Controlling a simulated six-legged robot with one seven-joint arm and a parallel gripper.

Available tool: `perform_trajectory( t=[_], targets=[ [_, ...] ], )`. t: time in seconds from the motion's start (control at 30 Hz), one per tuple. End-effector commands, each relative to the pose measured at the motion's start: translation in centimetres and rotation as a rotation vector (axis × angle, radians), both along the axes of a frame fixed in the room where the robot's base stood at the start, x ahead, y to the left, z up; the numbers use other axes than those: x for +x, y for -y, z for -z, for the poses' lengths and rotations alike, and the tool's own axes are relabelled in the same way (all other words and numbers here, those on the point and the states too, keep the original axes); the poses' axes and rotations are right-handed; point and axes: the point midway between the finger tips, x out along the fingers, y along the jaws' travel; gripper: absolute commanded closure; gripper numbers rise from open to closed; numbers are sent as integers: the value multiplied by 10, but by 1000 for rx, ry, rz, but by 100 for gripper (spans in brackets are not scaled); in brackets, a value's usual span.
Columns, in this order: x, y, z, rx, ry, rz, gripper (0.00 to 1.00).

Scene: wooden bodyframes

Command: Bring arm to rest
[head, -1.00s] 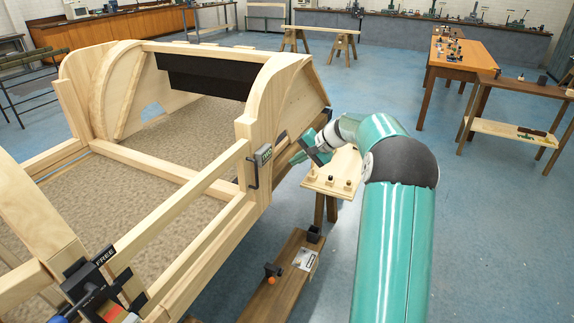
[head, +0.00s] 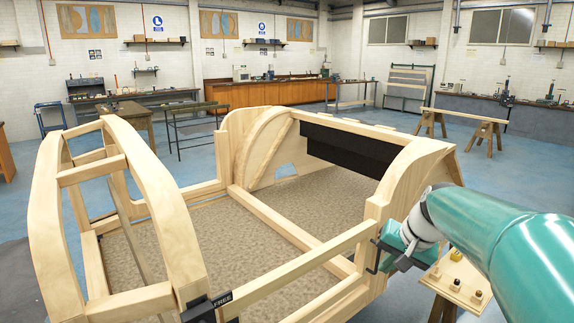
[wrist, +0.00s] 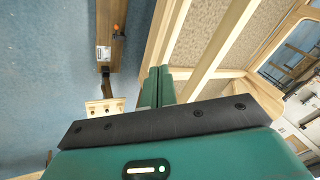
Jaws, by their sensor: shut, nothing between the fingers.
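My gripper (head: 398,246) is at the right in the head view, at the end of my teal arm. It appears next to the near right corner post of the wooden bodyframe (head: 300,262); whether it touches the post cannot be told. In the wrist view the two teal fingers of my gripper (wrist: 157,84) are together with nothing between them. The frame's pale rails (wrist: 222,55) run close beside and beyond the fingers there. My arm reaches out from the right edge and is still extended.
A small trestle board with knobs (head: 458,280) stands below my arm. A low brown bench (wrist: 108,38) lies on the blue floor in the wrist view. A black clamp marked FREE (head: 207,306) sits on the frame's near rail. Sawhorses (head: 470,125) stand far back, with open floor between.

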Motion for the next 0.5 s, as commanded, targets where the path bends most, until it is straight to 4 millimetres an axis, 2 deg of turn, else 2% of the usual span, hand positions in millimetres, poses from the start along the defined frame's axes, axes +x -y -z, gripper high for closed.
perform_trajectory(
  t=[0.03,0.2,0.5],
  targets=[
    [-18,-11,-7,-34,10,-23,100],
    [-75,-37,-13,-143,33,-94,100],
    [-174,-61,-3,-307,101,-215,100]
  ],
)
